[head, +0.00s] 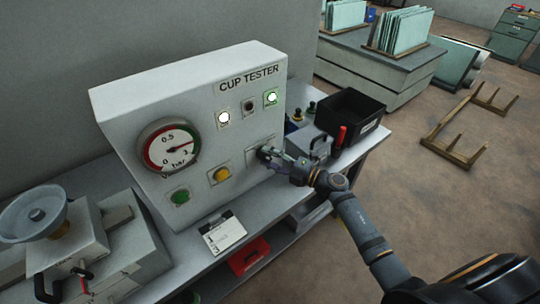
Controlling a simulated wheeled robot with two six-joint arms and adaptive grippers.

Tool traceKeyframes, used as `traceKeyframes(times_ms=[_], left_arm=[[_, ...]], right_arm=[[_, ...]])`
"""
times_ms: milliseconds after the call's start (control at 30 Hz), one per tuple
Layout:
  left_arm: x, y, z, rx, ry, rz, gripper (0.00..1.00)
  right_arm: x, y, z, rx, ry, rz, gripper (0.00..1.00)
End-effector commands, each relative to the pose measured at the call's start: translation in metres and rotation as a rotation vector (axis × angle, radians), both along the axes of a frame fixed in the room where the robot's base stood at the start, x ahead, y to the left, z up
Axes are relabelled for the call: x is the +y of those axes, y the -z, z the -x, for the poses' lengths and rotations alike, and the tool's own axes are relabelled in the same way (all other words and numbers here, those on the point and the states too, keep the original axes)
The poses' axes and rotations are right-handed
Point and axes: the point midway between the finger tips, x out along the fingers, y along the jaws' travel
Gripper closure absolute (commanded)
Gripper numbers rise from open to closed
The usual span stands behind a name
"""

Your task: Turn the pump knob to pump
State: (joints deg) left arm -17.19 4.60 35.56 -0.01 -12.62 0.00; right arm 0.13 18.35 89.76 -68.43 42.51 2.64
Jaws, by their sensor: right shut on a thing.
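The pump knob (264,151) is on the lower right of the front of a white cup tester panel (236,97). My right gripper (272,155) is at the panel and shut on the knob, which its fingers largely hide. The knob's exact angle and its markings cannot be read. A round pressure gauge (168,146) with green and red bands is on the panel's left, its needle pointing right. A white lamp (223,118) and a green-framed lamp (270,98) look lit. My left gripper is not in view.
A green button (181,197) and a yellow button (221,174) sit left of the knob. A black bin (352,112), a red-handled tool (341,137) and a grey box (310,144) stand right of the panel. A clipboard (223,233) lies in front. Open floor is at right.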

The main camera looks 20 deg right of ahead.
Motion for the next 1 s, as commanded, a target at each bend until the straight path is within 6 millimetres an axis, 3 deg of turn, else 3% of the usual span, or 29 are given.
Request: traceKeyframes(times_ms=[800,833,1000], left_arm=[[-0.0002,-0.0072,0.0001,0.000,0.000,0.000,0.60],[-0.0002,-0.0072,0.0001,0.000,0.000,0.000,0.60],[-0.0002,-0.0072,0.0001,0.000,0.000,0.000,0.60]], right_arm=[[-0.0001,0.0001,0.0001,-0.038,0.000,0.107,0.90],[-0.0001,0.0001,0.0001,-0.038,0.000,0.107,0.56],[-0.0001,-0.0001,0.0001,-0.039,0.000,0.106,0.36]])
